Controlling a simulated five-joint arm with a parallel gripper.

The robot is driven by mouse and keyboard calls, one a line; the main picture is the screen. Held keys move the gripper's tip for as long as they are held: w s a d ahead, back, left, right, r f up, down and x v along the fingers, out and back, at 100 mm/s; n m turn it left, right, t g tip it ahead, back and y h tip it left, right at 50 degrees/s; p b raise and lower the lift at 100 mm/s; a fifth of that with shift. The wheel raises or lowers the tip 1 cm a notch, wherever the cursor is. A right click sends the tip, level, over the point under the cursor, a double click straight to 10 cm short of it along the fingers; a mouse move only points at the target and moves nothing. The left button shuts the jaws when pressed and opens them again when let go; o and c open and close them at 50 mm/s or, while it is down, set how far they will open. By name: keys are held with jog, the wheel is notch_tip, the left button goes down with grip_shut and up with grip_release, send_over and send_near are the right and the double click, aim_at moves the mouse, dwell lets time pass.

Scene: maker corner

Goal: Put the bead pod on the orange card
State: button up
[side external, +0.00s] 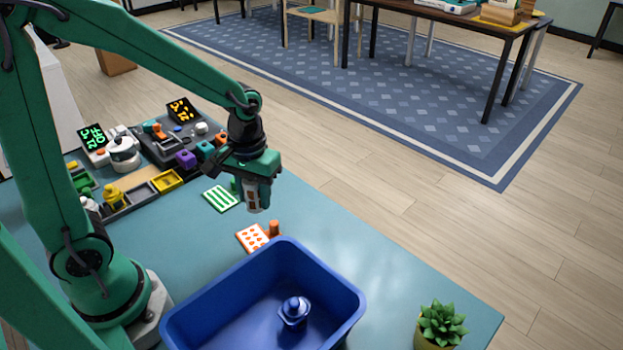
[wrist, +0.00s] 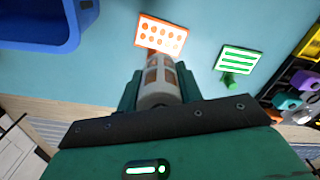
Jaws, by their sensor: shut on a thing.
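The bead pod (side external: 253,200) is a white cylinder with brown-orange windows. My gripper (side external: 255,187) is shut on it and holds it above the teal table; the pod also shows between the fingers in the wrist view (wrist: 158,86). The orange card (side external: 250,239) is white with orange dots and an orange edge, lying flat between the held pod and the blue bin. In the wrist view the orange card (wrist: 163,33) lies just beyond the pod's far end. An orange peg (side external: 274,229) stands beside the card.
A blue bin (side external: 345,290) with a blue pod-like object (side external: 294,311) inside stands in front of the orange card. A green-striped card (side external: 221,198) lies to its back left. A cluttered dark organiser (side external: 143,190) is at the left, a plant (side external: 441,324) at the right.

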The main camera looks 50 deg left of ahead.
send_over(261, 239)
jog(key=shift+a+f, duration=0.1)
jog(key=shift+f, duration=2.6)
jog(key=shift+f, duration=0.1)
jog(key=shift+f, duration=1.95)
jog(key=shift+f, duration=0.1)
jog(key=o, duration=1)
jog(key=shift+r, duration=6.15)
